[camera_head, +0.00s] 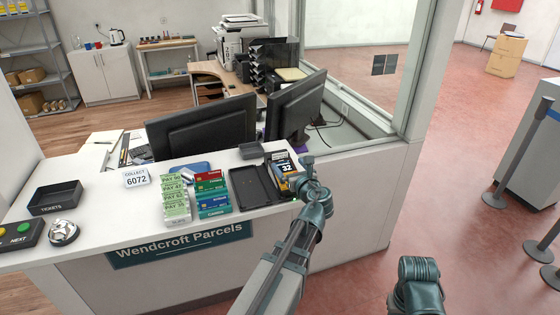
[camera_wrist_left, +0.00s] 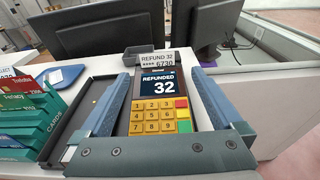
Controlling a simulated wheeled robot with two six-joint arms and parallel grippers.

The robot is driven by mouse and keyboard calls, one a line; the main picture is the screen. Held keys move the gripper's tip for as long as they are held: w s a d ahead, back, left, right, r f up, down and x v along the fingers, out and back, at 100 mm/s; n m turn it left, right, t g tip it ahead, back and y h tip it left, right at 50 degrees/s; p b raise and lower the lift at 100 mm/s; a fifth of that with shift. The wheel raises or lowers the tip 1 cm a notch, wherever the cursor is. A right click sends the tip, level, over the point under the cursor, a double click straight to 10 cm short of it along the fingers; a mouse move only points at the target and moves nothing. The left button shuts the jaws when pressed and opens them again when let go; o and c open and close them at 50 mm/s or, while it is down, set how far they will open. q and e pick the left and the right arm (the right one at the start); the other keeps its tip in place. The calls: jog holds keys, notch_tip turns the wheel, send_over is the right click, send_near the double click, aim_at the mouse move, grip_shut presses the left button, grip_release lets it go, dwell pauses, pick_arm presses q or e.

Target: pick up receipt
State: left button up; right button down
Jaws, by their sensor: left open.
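The receipt (camera_wrist_left: 154,61) is a small white slip printed REFUND 32 in the left wrist view. It stands up at the far end of the card terminal (camera_wrist_left: 157,108), which has yellow keys and a screen reading REFUNDED 32. In the head view the terminal (camera_head: 287,168) stands near the counter's right end, partly hidden by my left arm. My left gripper (camera_wrist_left: 160,76) is open, with one finger on each side of the terminal in the wrist view. The receipt shows beyond the fingertips, and nothing is held.
A black tray (camera_head: 246,189) lies left of the terminal. Colored cards (camera_head: 210,192) and green PAY slips (camera_head: 175,197) stand further left. Two monitors (camera_head: 203,124) rise behind the counter. A COLLECT 6072 sign (camera_head: 136,178), TICKETS tray (camera_head: 55,198) and bell (camera_head: 63,232) are at the left.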

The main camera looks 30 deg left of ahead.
aim_at(280, 154)
pick_arm(q)
jog(key=shift+w+a, duration=0.15)
jog(key=shift+a, duration=0.1)
jog(key=x, duration=0.5)
jog(key=shift+a+r, duration=0.15)
jog(key=shift+r, duration=0.2)
jog(key=c, duration=1.4)
